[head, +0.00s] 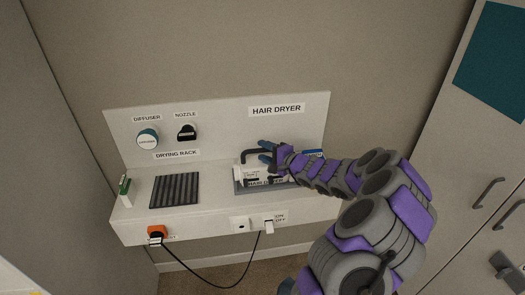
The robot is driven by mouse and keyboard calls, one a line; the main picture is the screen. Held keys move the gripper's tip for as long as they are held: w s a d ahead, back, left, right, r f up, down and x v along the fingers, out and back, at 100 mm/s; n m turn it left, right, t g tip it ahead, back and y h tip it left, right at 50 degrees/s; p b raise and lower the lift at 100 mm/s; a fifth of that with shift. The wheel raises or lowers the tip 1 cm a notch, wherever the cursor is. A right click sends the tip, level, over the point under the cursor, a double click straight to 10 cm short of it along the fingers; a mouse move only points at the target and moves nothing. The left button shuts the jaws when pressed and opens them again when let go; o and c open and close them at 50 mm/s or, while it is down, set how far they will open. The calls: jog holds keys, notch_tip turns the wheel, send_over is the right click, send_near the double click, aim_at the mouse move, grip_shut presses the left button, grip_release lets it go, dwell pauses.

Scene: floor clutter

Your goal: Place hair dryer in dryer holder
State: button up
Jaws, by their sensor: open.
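The white station against the wall has a HAIR DRYER sign (277,110) on its back panel. Below the sign, a grey-and-white holder-like tray (241,188) with a label on its front sits on the shelf. A dark bent bar-like piece (250,154) rises at the tray; I cannot tell whether it is part of the hair dryer or of the holder. The gripper and wrist cover part of the tray, so any contact and the dryer's full shape are hidden.
A ribbed dark drying rack (175,190) lies at the shelf's left. A diffuser (147,139) and a nozzle (187,132) are on the back panel. An orange plug-like piece (157,232) and a black cord (210,284) hang at the front. Cabinets (475,190) stand at right.

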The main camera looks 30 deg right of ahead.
jog(key=p+v, duration=0.2)
jog(key=v, duration=0.9)
jog(key=s+a+r+n+g+y, duration=0.1)
jog(key=a+r+n+g+y, duration=0.2)
jog(key=a, duration=0.5)
jog(key=s+a+r+n+g+y, duration=0.15)
jog(key=a+r+n, duration=0.25)
jog(key=a, duration=0.5)
jog(key=s+a+r+n+g+y, duration=0.2)
jog(key=s+a+n+g, duration=0.4)
jog(key=s+a, duration=0.6)
jog(key=s+a+f+n+g+h, duration=0.2)
jog(key=s+a+g+h, duration=0.25)
jog(key=s, duration=0.55)
jog(key=s+d+f+g+h, duration=0.2)
jog(key=s+d+h, duration=0.5)
jog(key=s+d, duration=0.3)
jog(key=s, duration=0.4)
jog(key=shift+h, duration=0.3)
